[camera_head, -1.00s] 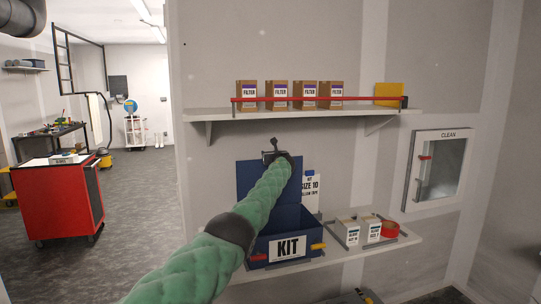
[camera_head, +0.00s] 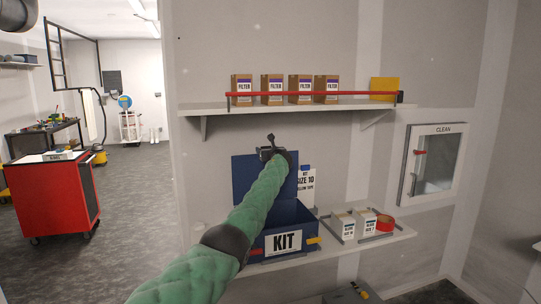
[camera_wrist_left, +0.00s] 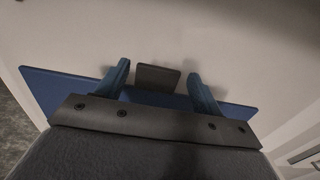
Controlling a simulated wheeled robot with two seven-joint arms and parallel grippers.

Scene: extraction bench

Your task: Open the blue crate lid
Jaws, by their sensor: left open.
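The blue crate (camera_head: 312,232) with a KIT label stands on the lower shelf. Its blue lid (camera_head: 243,178) is swung up and stands upright at the crate's back, near the wall. My left gripper (camera_head: 270,147) is at the lid's top edge, and my green-sleeved arm covers part of the lid and crate. In the left wrist view the gripper (camera_wrist_left: 158,72) has its two fingers apart, with a dark tab (camera_wrist_left: 158,78) between them at the edge of the lid (camera_wrist_left: 55,92). I cannot tell whether the fingers touch it. My right gripper is not in view.
The upper shelf (camera_head: 215,108) with filter boxes (camera_head: 271,90) and a red rail (camera_head: 300,94) is above the gripper. White boxes (camera_head: 343,226) and red tape (camera_head: 385,223) sit right of the crate. A size card (camera_head: 307,186) stands behind it.

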